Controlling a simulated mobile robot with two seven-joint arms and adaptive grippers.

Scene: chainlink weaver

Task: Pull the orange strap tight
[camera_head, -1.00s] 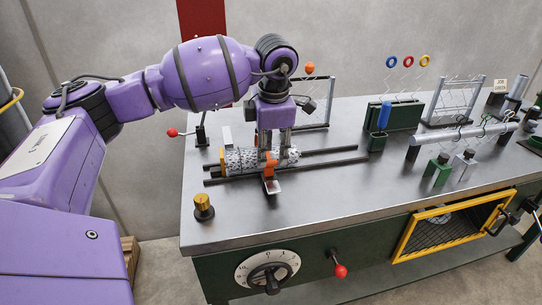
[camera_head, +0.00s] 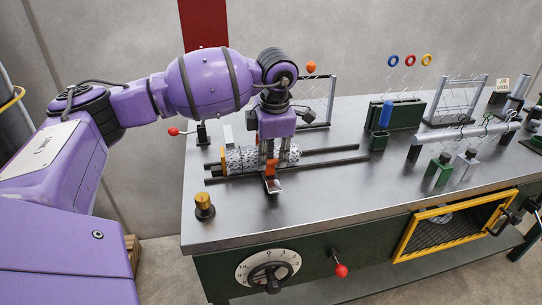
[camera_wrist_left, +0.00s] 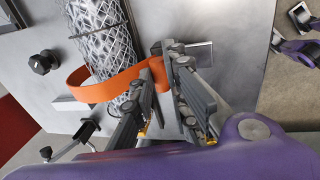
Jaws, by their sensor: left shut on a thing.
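The orange strap (camera_wrist_left: 98,88) curves in a band around a silver wire mesh roll (camera_wrist_left: 102,38) in the left wrist view. Its near end runs between the fingers of my left gripper (camera_wrist_left: 164,68), which is shut on it. In the head view the left gripper (camera_head: 269,168) points down over the front side of the mesh roll (camera_head: 240,159), with a bit of the orange strap (camera_head: 271,185) showing below the fingertips. The fingers hide part of the strap. A purple and grey part of mine at the wrist view's right edge may be my right gripper (camera_wrist_left: 292,35); its jaw state is unclear.
The roll lies between dark rods (camera_head: 330,163) on the grey bench (camera_head: 320,205). A brass knob (camera_head: 204,206) stands at the front left, and a red-tipped lever (camera_head: 178,131) behind. Green blocks (camera_head: 439,171) and racks stand to the right. The bench's front middle is clear.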

